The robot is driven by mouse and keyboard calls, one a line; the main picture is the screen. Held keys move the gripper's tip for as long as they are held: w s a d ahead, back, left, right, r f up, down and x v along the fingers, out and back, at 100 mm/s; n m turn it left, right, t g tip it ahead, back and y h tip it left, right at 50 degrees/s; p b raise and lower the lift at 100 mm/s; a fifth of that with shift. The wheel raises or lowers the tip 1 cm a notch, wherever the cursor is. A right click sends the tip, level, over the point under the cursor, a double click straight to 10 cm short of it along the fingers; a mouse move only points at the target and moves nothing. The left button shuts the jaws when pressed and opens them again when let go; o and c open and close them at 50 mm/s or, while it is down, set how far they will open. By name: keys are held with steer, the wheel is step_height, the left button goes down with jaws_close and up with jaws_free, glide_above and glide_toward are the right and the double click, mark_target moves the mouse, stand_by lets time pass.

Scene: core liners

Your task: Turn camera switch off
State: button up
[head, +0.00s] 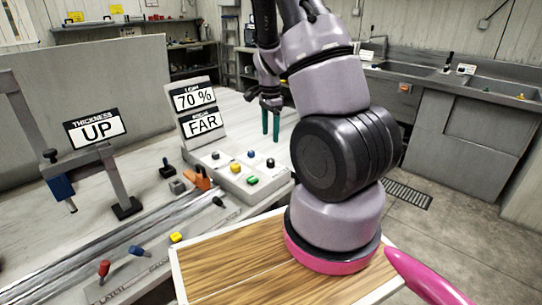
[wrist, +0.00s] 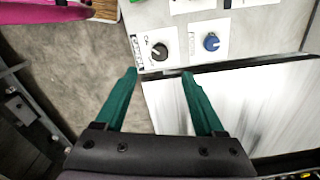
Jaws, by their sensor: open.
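The small label text is too small to read surely, so I cannot tell which is the camera switch. My gripper (wrist: 160,74) has green fingers, open and empty, with the tips just below the black knob in the picture. In the head view my gripper (head: 270,134) hangs behind the box.
Sign panels reading 70 % and FAR (head: 198,110) stand at the back of the box. A wooden-topped surface (head: 235,265) is in front. A sink counter (head: 460,110) stands at the right.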

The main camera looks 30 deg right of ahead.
mark_target(271, 160)
step_height(271, 160, down, 11)
steer(key=shift+r, duration=0.1)
stand_by(0.3)
jaws_close()
